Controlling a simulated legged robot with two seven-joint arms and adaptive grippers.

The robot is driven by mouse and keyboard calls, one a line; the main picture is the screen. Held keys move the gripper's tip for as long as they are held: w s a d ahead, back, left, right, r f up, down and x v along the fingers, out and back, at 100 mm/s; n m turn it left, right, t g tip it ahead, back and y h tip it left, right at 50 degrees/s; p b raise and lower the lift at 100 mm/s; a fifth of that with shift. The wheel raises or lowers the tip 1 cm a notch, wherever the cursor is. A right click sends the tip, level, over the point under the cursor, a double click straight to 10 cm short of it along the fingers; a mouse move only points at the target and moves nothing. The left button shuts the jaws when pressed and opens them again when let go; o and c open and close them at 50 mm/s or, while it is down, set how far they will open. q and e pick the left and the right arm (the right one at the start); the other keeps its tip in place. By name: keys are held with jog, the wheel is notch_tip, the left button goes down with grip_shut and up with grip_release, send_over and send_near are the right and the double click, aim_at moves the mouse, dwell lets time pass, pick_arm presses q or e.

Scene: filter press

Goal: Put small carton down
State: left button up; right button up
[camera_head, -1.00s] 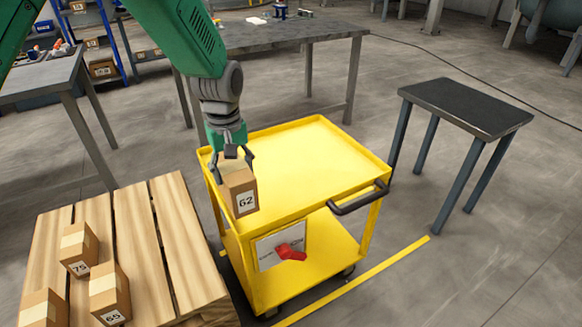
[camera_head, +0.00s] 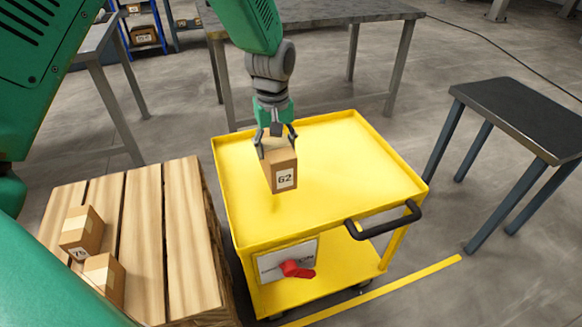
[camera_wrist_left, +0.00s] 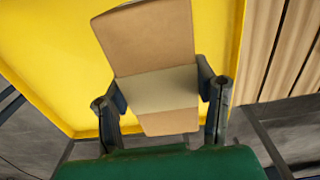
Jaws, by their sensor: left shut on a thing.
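The small carton (camera_head: 281,172) is brown with a pale tape strip and a white label reading 62. My left gripper (camera_head: 276,140) is shut on its upper part and holds it over the left part of the yellow cart's top tray (camera_head: 345,165). The carton hangs nearly upright. I cannot tell for sure whether its bottom touches the tray. In the left wrist view the carton (camera_wrist_left: 150,45) sits between the two fingers (camera_wrist_left: 163,100), with the yellow tray (camera_wrist_left: 45,45) behind it. My right gripper is not in view.
A wooden pallet (camera_head: 150,230) with cartons (camera_head: 82,230) stands left of the cart. A dark small table (camera_head: 520,110) is at the right and a grey workbench (camera_head: 330,15) behind. The cart has a black handle (camera_head: 385,222) and a red object (camera_head: 296,269) at its front. The tray's right side is clear.

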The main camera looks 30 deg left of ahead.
pick_arm(q)
jog(key=f, duration=0.3)
jog(key=f+b, duration=0.1)
jog(key=shift+w+a+f, duration=0.15)
jog(key=shift+a+f, duration=0.15)
jog(key=shift+f, duration=0.05)
jog(key=shift+d+f+b, duration=0.15)
jog(key=shift+f+b, duration=0.05)
jog(key=shift+f, duration=0.6)
jog(key=shift+d+f+b, duration=0.1)
jog(key=shift+f+b, duration=0.1)
jog(key=shift+f, duration=0.55)
jog(key=shift+r, duration=0.1)
jog(key=o, duration=1.6)
jog(key=shift+a, duration=0.15)
notch_tip(320, 180, up, 12)
jog(key=p, duration=0.3)
